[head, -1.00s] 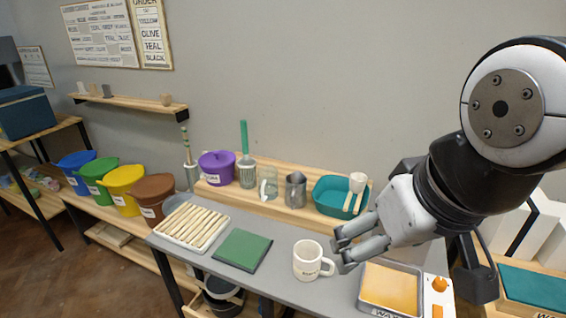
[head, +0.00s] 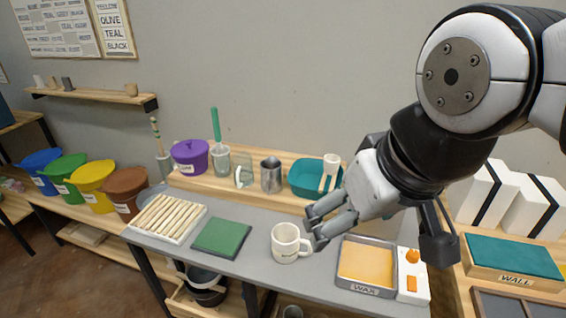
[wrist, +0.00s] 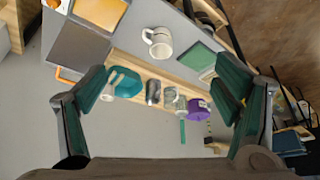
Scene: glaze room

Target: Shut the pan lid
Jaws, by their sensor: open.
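The grey pan (head: 343,285) marked "WAX" sits at the right end of the grey bench top, with orange wax inside. It also shows in the wrist view (wrist: 120,23). A dark grey panel (wrist: 78,50) with an orange bar (wrist: 68,74) at its edge adjoins the pan in the wrist view. It looks like the raised lid. I cannot make it out in the head view, where my arm covers the area behind the pan. My gripper (head: 316,226) is open and empty, above the bench left of the pan, its fingers spread in the wrist view (wrist: 160,95).
A white mug (head: 284,244) stands just left of my fingertips. A white box with an orange knob (head: 413,257) adjoins the pan's right side. A green slab (head: 222,237) lies farther left. A teal tub (head: 308,178) and metal jug (head: 271,175) stand on the rear shelf.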

